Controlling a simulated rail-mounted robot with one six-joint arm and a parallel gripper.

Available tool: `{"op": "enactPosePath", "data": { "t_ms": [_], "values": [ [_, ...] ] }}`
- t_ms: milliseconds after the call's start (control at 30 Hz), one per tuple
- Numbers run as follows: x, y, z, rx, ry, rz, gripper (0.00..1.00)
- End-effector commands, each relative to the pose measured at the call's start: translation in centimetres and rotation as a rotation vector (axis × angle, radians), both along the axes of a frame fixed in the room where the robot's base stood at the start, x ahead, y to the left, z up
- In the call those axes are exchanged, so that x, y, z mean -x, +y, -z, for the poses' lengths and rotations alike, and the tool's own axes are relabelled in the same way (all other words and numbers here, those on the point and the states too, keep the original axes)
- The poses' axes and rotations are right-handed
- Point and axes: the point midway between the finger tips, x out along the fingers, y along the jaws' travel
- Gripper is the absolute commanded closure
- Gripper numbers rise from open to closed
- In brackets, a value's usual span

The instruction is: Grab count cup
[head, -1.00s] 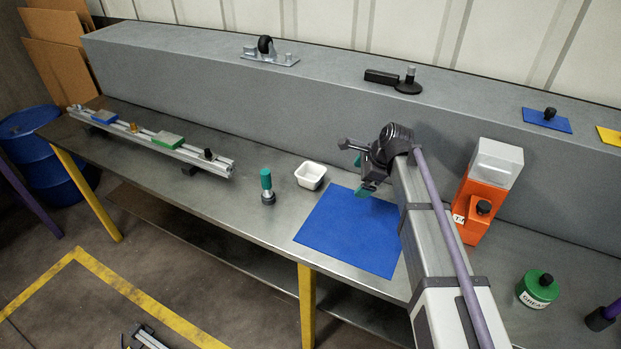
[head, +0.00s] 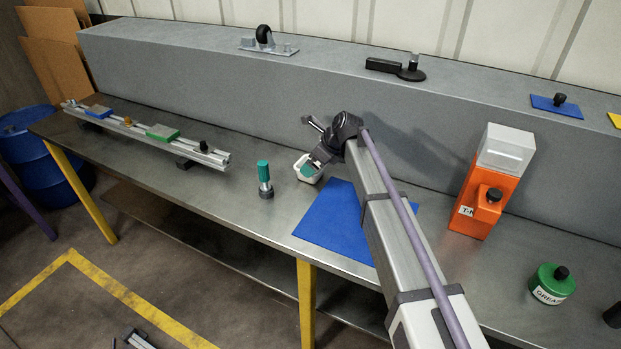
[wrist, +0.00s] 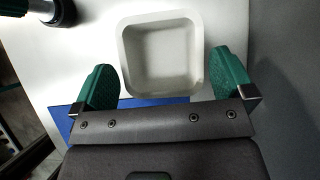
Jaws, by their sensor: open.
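The count cup looks to be the small white square cup (head: 307,170), standing upright and open on the metal bench; it also shows in the wrist view (wrist: 163,55), where it looks empty. My gripper (head: 313,166) is over it in the head view and hides part of it. In the wrist view my gripper (wrist: 163,85) is open, with one green fingertip on each side of the cup's near part. I cannot tell how high the fingertips are above the bench.
A green-topped tool (head: 264,178) stands left of the cup. A blue mat (head: 330,228) lies to the right, under my arm. A rail with blocks (head: 150,133) is at the left.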

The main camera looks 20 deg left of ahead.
Motion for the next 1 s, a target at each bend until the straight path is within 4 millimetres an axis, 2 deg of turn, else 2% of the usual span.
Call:
{"op": "enactPosePath", "data": {
  "t_ms": [33,100,367,800,1000],
  "values": [
    [-0.2,0.7,2.0,0.000,0.000,-0.002,0.00],
    [-0.2,1.4,2.9,0.000,0.000,-0.002,0.00],
    [-0.2,1.6,2.6,0.000,-0.001,-0.001,0.01],
    [-0.2,1.6,2.6,0.000,-0.001,-0.001,0.43],
    [-0.2,1.6,2.5,0.000,-0.001,-0.001,0.44]
  ]
}}
